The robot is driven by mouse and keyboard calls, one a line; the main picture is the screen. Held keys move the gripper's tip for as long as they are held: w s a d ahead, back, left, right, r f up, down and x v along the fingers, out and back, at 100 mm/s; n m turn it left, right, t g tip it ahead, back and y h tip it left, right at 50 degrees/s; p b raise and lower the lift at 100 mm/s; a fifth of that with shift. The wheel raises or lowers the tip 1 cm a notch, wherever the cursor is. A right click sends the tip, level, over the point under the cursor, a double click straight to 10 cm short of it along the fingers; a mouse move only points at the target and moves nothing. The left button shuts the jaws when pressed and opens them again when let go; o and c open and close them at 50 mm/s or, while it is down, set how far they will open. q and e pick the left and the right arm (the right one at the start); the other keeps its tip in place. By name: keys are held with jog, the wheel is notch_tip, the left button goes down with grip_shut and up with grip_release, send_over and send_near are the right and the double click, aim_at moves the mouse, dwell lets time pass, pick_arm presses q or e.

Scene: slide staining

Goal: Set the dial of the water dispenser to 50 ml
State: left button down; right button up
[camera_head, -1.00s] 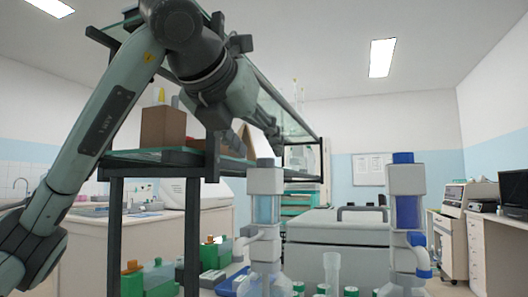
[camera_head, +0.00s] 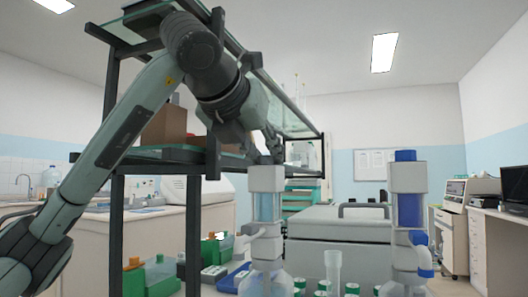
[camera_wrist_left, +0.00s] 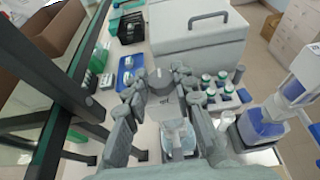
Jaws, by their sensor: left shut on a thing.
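The water dispenser (camera_head: 265,180) has a pale grey head, a light blue see-through cylinder and a clear bottle below. It stands upright in front of me. Its grey top dial (camera_wrist_left: 160,78) shows between the fingers in the left wrist view; its marks are too small to read. My left gripper (camera_head: 265,158) reaches down from above and is shut on the dial. In the left wrist view my left gripper (camera_wrist_left: 161,88) has a finger on each side of the dial. My right gripper is in neither view.
A second dispenser (camera_head: 408,178) with dark blue liquid and a blue cap stands to the right. A dark-framed glass shelf (camera_head: 170,154) is close on the left of the arm. Several green-capped bottles (camera_wrist_left: 222,78) and a grey lidded box (camera_wrist_left: 197,38) stand behind.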

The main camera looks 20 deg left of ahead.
pick_arm(q)
jog(key=shift+h, duration=0.3)
jog(key=shift+a+f+m+h+b, duration=0.1)
jog(key=shift+a+m+h+b, duration=0.1)
jog(key=shift+m+h+b, duration=0.5)
jog(key=shift+a+m+g+h, duration=0.1)
jog(key=shift+m+g+h, duration=0.4)
jog(key=shift+m+h, duration=0.5)
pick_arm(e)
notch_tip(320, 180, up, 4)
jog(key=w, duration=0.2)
pick_arm(q)
jog(key=shift+w+m+h, duration=0.1)
jog(key=shift+m+h, duration=0.3)
jog(key=shift+h, duration=0.1)
jog(key=shift+a+m+g+h+p, duration=0.1)
jog(key=shift+m+g+h+p, duration=0.2)
jog(key=shift+m+h+p, duration=0.15)
jog(key=shift+w+a+m+g+h+p, duration=0.1)
jog(key=shift+m+g+h+p, duration=0.5)
jog(key=shift+m+g+h, duration=1.05)
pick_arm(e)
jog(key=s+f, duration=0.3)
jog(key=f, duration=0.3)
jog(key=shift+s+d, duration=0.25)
pick_arm(q)
jog(key=shift+m+t, duration=0.25)
jog(key=shift+m, duration=0.15)
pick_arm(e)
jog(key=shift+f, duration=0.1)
